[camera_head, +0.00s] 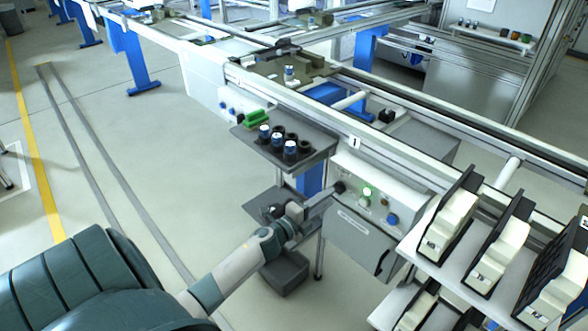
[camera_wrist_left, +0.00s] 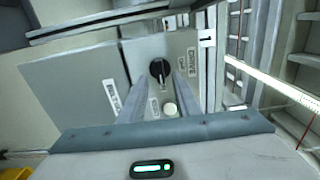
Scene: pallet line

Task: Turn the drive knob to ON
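The drive knob (camera_wrist_left: 160,70) is a round black knob with a light pointer mark, on a pale panel beside the word DRIVE in the left wrist view. It also shows as a dark knob (camera_head: 340,187) at the left end of the control panel in the head view. My left gripper (camera_head: 328,194) reaches up to this panel from the lower left. In the left wrist view, its two fingers (camera_wrist_left: 163,85) are apart, pointing at the knob with a gap between them. I cannot tell whether they touch it. My right gripper is not in view.
A dark tray (camera_head: 310,155) with several cylinders is above my left gripper. A rack (camera_head: 412,243) of cream parts stands at the right. Open floor lies left.

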